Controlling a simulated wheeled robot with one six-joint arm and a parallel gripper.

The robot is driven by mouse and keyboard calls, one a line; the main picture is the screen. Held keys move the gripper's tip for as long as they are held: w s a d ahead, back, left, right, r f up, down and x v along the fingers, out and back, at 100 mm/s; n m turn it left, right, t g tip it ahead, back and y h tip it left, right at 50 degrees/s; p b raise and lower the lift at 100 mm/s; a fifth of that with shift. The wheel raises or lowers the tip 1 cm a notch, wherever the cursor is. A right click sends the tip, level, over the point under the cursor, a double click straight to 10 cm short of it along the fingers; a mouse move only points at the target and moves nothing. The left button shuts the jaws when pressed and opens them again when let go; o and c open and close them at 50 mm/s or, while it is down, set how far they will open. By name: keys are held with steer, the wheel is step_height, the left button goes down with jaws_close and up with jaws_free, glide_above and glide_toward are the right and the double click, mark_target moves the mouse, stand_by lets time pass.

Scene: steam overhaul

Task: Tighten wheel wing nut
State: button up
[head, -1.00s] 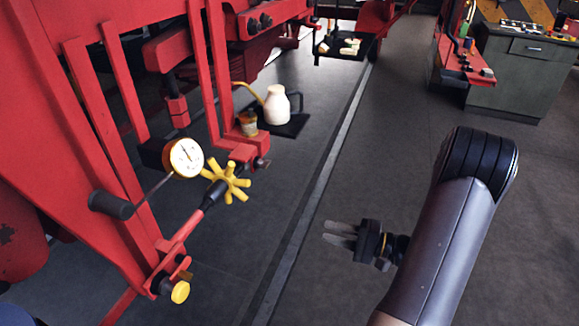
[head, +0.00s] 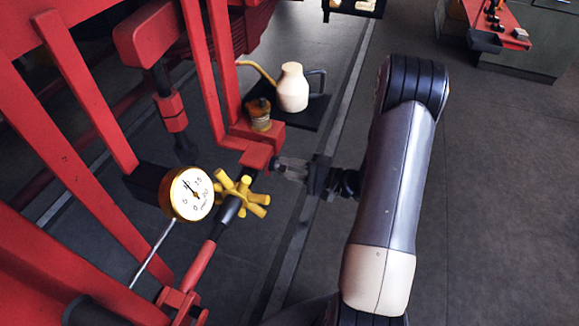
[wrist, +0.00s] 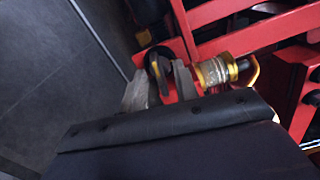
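A small dark wing nut or knob shows in the wrist view (wrist: 157,64), on the end of a red bracket; its exact shape is unclear. My gripper (head: 286,168) is level with the bracket's right end in the head view, its fingers pointing left. In the wrist view my gripper (wrist: 160,84) has its two grey fingers apart, one on each side of the dark part. I cannot tell whether they touch it. In the head view the fingers largely cover the nut.
A yellow star-shaped handwheel (head: 241,196) and a round gauge (head: 191,194) are left of my gripper. A cream oil can (head: 292,88) stands behind.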

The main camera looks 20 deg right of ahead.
steer(key=shift+c, duration=0.6)
jaws_close()
steer(key=shift+m, duration=7.6)
